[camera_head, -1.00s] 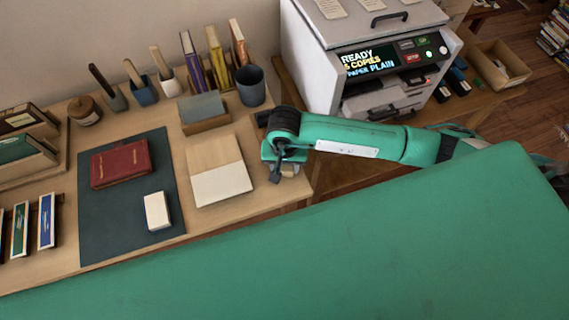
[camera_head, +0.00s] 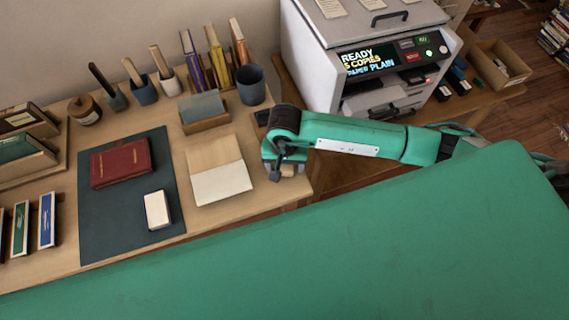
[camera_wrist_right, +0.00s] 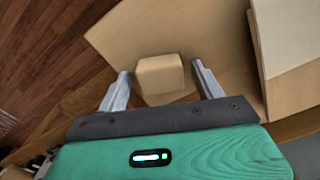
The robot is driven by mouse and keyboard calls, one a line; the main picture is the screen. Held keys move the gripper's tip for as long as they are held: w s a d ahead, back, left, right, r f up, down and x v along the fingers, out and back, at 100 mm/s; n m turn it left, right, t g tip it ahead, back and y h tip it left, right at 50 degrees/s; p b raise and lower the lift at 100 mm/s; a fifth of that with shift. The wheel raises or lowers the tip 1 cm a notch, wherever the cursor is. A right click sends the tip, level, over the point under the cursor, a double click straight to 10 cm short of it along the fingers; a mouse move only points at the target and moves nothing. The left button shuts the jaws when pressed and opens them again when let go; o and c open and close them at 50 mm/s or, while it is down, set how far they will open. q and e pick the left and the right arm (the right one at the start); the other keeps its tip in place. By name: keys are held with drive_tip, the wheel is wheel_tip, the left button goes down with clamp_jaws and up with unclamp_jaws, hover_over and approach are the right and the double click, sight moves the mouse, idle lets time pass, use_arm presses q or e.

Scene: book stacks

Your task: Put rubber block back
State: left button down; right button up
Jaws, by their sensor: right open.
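A small tan block (camera_wrist_right: 160,78) sits on the wooden table top near its corner, between the two spread fingers of my right gripper (camera_wrist_right: 166,88) in the wrist view. The gripper is open, and the fingers stand on either side of the block with gaps. In the head view, my right gripper (camera_head: 280,168) is low at the table's right edge and mostly hides the block. A white block (camera_head: 157,210) lies on the dark mat (camera_head: 110,225). I cannot tell from its look which block is rubber. My left gripper is not in view.
A two-tone tan and white flat piece (camera_head: 222,184) lies left of my gripper. A red book (camera_head: 121,163) is on the mat. A grey-topped block (camera_head: 202,108), a dark cup (camera_head: 250,85) and upright books stand behind. A printer (camera_head: 370,55) stands beyond the table.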

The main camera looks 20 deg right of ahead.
sight(284, 166)
wheel_tip(284, 166, up, 4)
drive_tip(key=shift+w+f+b, duration=0.15)
drive_tip(key=shift+f+b, duration=0.1)
drive_tip(key=shift+b, duration=0.15)
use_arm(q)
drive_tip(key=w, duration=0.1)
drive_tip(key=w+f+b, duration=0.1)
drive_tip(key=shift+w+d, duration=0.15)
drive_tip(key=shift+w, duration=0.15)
use_arm(e)
wheel_tip(284, 166, up, 8)
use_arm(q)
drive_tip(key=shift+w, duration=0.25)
